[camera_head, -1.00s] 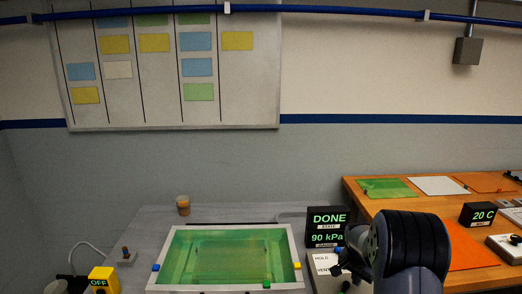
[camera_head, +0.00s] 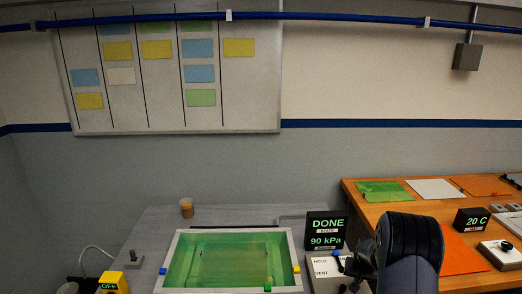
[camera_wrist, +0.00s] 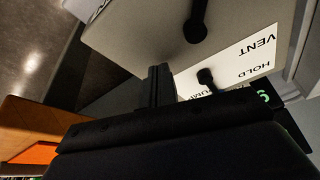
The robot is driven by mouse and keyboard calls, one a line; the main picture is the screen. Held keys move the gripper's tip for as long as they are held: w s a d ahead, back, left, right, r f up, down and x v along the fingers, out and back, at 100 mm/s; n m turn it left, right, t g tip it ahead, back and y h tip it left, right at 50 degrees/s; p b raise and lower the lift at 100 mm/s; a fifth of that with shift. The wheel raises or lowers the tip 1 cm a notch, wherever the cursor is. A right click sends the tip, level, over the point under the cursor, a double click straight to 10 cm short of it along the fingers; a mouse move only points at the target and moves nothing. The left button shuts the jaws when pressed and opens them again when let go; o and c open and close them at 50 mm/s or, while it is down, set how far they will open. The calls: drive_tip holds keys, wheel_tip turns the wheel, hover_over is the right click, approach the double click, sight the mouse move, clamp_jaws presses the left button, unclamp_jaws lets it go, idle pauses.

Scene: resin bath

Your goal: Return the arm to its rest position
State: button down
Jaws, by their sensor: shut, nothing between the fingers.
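My arm (camera_head: 410,250) is at the lower right of the head view, bent in front of the orange-topped bench. My gripper (camera_wrist: 158,86) shows in the wrist view with its dark fingers together and nothing between them. It is close to the valve box (camera_wrist: 130,30), whose white label (camera_wrist: 245,60) reads VENT and HOLD, and two black knobs show there. In the head view the valve box (camera_head: 325,272) stands just left of my arm, which hides part of its right side.
A framed tray of green liquid (camera_head: 178,250) lies left of the valve box. A display (camera_head: 326,231) reads DONE and 90 kPa. A yellow OFF switch (camera_head: 114,283) and a small cup (camera_head: 187,208) are at left. The wooden bench (camera_head: 375,208) at right holds coloured sheets and a 20 C display (camera_head: 471,220).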

drive_tip(key=b+v, duration=0.1)
drive_tip(key=v, duration=0.8)
drive_tip(key=shift+r+b, duration=0.4)
drive_tip(key=shift+r, duration=0.1)
